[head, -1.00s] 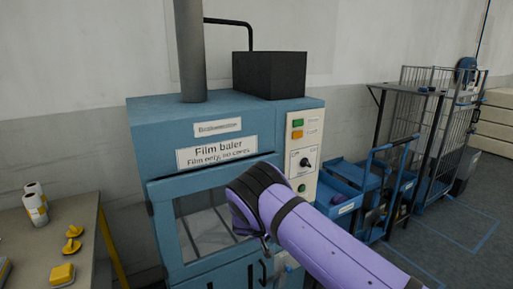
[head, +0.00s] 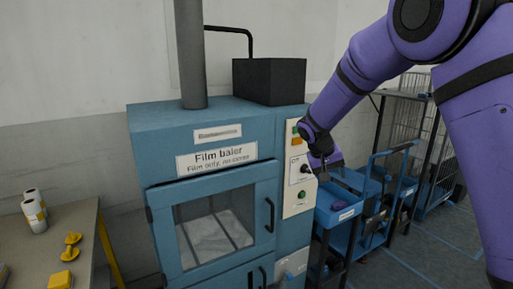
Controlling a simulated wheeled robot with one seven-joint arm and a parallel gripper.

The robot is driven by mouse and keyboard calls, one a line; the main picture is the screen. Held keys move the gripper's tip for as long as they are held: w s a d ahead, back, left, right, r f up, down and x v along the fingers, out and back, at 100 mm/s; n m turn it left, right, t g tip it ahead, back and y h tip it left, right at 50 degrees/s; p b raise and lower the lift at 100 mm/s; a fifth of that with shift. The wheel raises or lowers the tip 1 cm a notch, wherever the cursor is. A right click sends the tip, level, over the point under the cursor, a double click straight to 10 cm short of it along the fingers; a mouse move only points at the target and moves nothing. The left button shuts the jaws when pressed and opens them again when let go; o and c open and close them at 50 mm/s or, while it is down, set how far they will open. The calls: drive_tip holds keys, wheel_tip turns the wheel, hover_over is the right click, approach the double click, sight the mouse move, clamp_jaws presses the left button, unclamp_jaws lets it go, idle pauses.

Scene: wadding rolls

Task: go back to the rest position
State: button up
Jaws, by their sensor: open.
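My gripper (head: 322,170) is in the head view in front of the right side of the blue film baler (head: 225,117), near its control panel (head: 298,200). The purple arm comes in from the right and bends down to it. The gripper is open; its fingers are small and dark here, and I see nothing held in it. Whether it touches the panel cannot be told. The baler door (head: 264,190) looks shut, with whitish material behind its window.
A table (head: 85,225) at the left bears white rolls (head: 35,210) and yellow pieces (head: 70,243). Right of the baler stand a cart with blue bins (head: 335,215) and a wire cage trolley (head: 440,165). Floor with blue lines lies at the right.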

drive_tip(key=s+d+r+t+y, duration=0.1)
drive_tip(key=s+d+r+y, duration=0.15)
drive_tip(key=s+r, duration=0.55)
drive_tip(key=s+d+r+y, duration=0.1)
drive_tip(key=s+d+r, duration=0.4)
drive_tip(key=s, duration=0.6)
drive_tip(key=s+r+t+y, duration=0.1)
drive_tip(key=s+r+t, duration=0.1)
drive_tip(key=s, duration=1.8)
drive_tip(key=shift+s+d+n, duration=0.15)
drive_tip(key=shift+s+n, duration=0.15)
drive_tip(key=shift+s, duration=0.05)
drive_tip(key=shift+r, duration=0.1)
